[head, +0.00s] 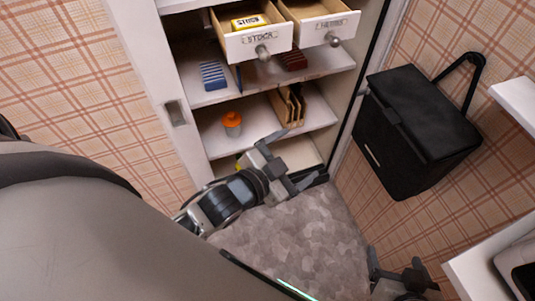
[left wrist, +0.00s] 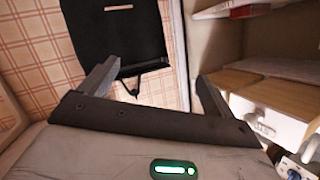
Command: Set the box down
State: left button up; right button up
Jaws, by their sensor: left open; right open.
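A small yellow box with dark print (head: 247,21) lies in the open left drawer (head: 275,40) of the cabinet; I cannot tell whether it is the task's box. My left gripper (head: 296,164) is open and empty in front of the lower shelves, well below that drawer. Its two spread fingers also show in the left wrist view (left wrist: 155,88), with nothing between them. My right gripper (head: 396,262) is open at the bottom right, over the floor, and holds nothing visible.
A second drawer (head: 322,24) stands open beside it. The shelves hold a blue item (head: 213,75), a dark red item (head: 292,59), an orange-topped jar (head: 232,124) and wooden dividers (head: 290,105). A black bag (head: 415,125) hangs on the right wall. Grey floor (head: 295,235) is clear.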

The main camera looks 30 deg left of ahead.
pick_arm(q)
jog(key=s+a+f+n+g+y, duration=0.1)
jog(key=s+f+n+g, duration=0.3)
jog(key=s+f, duration=0.3)
jog(key=shift+s+a+f+n, duration=0.3)
jog(key=shift+s+f+n, duration=0.1)
jog(key=shift+n, duration=0.3)
